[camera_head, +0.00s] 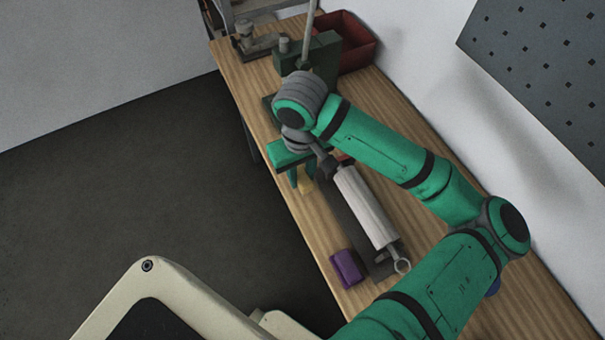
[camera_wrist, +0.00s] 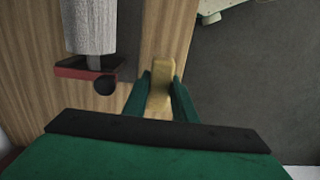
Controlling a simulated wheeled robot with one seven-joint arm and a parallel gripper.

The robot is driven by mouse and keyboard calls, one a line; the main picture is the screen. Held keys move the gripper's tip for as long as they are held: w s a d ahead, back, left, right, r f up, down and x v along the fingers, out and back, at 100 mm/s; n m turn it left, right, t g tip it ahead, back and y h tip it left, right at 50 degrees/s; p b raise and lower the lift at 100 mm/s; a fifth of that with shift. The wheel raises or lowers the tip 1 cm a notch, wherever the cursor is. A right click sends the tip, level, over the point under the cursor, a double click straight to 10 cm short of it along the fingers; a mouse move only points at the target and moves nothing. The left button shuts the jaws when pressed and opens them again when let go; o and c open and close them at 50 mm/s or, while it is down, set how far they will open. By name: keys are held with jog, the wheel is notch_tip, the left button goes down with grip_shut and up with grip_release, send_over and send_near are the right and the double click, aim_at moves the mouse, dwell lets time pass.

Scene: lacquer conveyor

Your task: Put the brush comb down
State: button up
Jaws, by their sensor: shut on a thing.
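My gripper (camera_wrist: 160,98) is shut on a tan, narrow piece, which I take to be the brush comb (camera_wrist: 161,84). In the wrist view it stands between the two green fingers and sticks out beyond their tips. In the head view the gripper (camera_head: 301,180) is at the left edge of the wooden bench (camera_head: 316,222), and a bit of the tan comb (camera_head: 306,186) shows by the fingers. I cannot tell whether the comb touches the bench top.
A grey roller (camera_head: 364,207) on a dark stand lies right of my gripper; its end also shows in the wrist view (camera_wrist: 88,27). A purple block (camera_head: 347,268) sits nearer on the bench. A green machine (camera_head: 322,57) and red bin (camera_head: 357,42) stand at the far end.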

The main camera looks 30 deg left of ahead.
aim_at(302, 181)
jog(key=shift+w+f, duration=0.2)
jog(key=shift+f, duration=1.6)
jog(key=shift+f, duration=0.15)
jog(key=o, duration=0.6)
jog(key=shift+o, duration=0.2)
